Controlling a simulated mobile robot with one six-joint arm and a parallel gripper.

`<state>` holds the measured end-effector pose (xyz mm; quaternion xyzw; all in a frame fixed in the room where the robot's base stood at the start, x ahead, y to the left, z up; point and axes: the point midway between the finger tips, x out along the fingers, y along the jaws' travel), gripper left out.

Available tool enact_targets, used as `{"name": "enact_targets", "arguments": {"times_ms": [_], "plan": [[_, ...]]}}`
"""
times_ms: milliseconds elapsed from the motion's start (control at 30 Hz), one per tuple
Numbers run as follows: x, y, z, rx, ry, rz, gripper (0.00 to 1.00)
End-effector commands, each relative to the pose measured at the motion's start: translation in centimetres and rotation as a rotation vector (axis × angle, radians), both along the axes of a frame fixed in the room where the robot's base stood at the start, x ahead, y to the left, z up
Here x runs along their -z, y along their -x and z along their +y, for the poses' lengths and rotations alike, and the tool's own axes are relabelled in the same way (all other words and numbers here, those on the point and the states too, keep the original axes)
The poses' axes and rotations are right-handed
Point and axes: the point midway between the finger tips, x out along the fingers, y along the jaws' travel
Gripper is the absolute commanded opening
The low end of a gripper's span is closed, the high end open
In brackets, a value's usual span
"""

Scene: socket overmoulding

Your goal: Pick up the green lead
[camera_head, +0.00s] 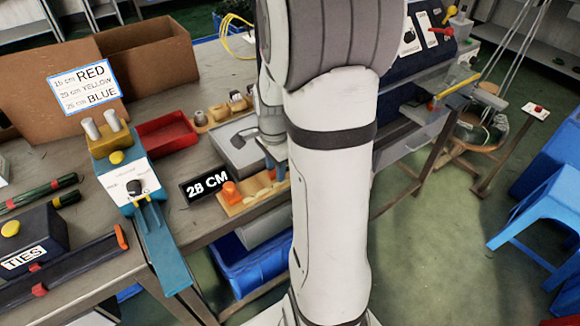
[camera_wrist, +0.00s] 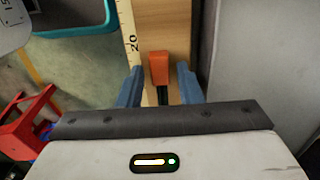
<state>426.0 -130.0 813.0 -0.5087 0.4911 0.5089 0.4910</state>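I cannot make out a clearly green lead in either view. In the wrist view my gripper (camera_wrist: 159,85) is open, with one blue finger on each side of a narrow dark strip (camera_wrist: 162,96). The strip runs from an orange block (camera_wrist: 158,68) back towards my palm; its colour is too dark to be sure of. There are gaps between the fingers and the strip. Below them is a wooden measuring board (camera_wrist: 163,20) with a ruler scale. In the head view my gripper (camera_head: 276,160) is over the board (camera_head: 240,207), partly hidden by my arm.
A black "28 CM" sign (camera_head: 207,185) and a blue machine (camera_head: 128,168) stand left of the board. A red tray (camera_head: 166,136) and grey box (camera_head: 238,150) lie behind. Dark green rods (camera_head: 38,194) lie far left. A blue bin (camera_head: 250,262) is below the bench edge.

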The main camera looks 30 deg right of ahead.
Motion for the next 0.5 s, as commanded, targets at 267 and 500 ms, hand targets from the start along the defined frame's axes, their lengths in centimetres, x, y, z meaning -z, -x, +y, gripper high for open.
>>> {"name": "enact_targets", "arguments": {"times_ms": [267,500], "plan": [[-0.03,0.0,-0.03,0.001,0.0,0.0,0.09],[-0.04,0.0,-0.05,0.001,0.0,-0.001,0.0]]}}
